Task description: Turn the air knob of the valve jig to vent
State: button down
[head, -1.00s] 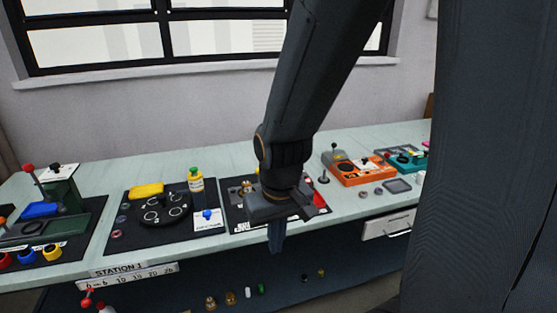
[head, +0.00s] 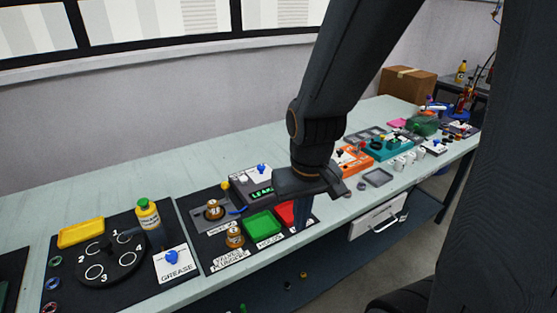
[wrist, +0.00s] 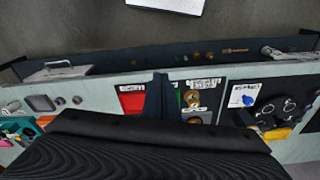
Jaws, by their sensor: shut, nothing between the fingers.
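The valve jig appears to be the station on a black mat (head: 203,200), with a grey box (head: 240,184) showing a lit green "LEAK" display and a blue knob (head: 261,168) on top. Brass valve parts (head: 214,210) stand at its left. I cannot read which knob is for air or its setting. My gripper (head: 302,216) is shut and empty, pointing down over the right part of this station, hiding some of it. In the wrist view my gripper (wrist: 157,92) shows between a red tray (wrist: 132,102) and the brass parts (wrist: 193,100).
A green tray (head: 263,225) and red tray (head: 285,213) lie on the mat. An orange device (head: 350,160) and grey tray (head: 378,177) are to the right.

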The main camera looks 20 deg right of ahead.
aim_at(260, 168)
jog(key=z, duration=0.05)
jog(key=k, duration=1.2)
jog(key=z, duration=0.75)
jog(key=i, duration=1.15)
jog(key=u, duration=0.55)
jog(key=i, duration=0.85)
jog(key=u, duration=0.7)
